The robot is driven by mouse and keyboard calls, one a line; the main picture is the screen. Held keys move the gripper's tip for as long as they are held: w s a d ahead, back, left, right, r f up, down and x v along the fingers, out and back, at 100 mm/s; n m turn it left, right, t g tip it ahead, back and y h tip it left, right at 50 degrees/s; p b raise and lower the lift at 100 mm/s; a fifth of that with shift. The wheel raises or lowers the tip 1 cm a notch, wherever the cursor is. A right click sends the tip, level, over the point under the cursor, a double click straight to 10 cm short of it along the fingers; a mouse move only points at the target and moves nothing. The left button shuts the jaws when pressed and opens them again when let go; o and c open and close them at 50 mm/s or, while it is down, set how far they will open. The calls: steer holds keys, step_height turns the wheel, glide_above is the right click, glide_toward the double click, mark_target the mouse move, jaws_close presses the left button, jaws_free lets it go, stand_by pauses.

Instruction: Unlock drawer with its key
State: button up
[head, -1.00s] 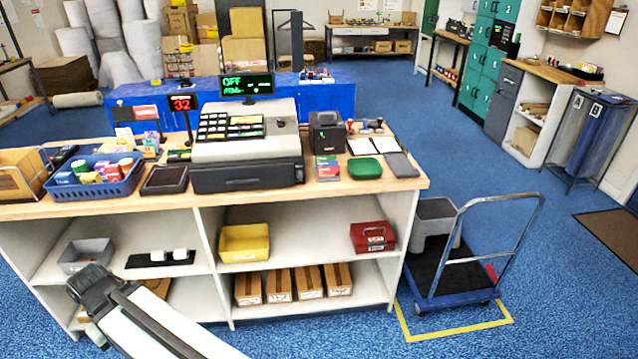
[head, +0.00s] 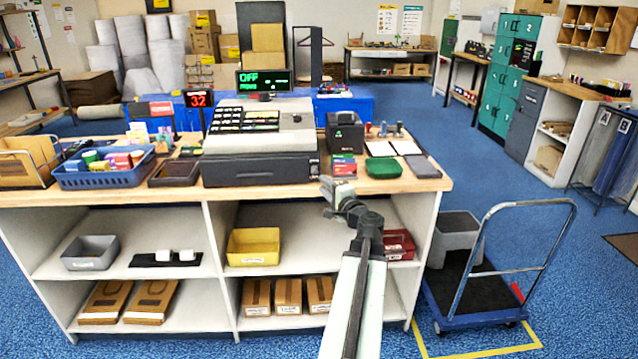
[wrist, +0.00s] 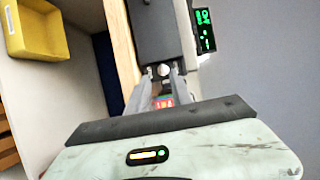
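The cash register (head: 262,140) stands on the counter, its dark drawer (head: 255,170) shut at the front. In the wrist view the dark grey drawer front (wrist: 150,35) is turned sideways. A small round metallic piece (wrist: 163,70) shows between my fingertips; I cannot tell whether it is a lock or a key head. My gripper (head: 338,190) is near the counter's front edge, just right of the register. In the wrist view my gripper's fingers (wrist: 163,84) are apart, with a red packet visible through the gap. No key can be made out clearly.
A yellow bin (head: 253,246) sits on the shelf below. A trolley (head: 475,300) stands to the right on open blue floor.

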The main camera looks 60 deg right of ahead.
mark_target(316, 173)
steer(key=x, duration=0.7)
steer(key=shift+d+r, duration=0.1)
steer(key=shift+d, duration=0.45)
jaws_close()
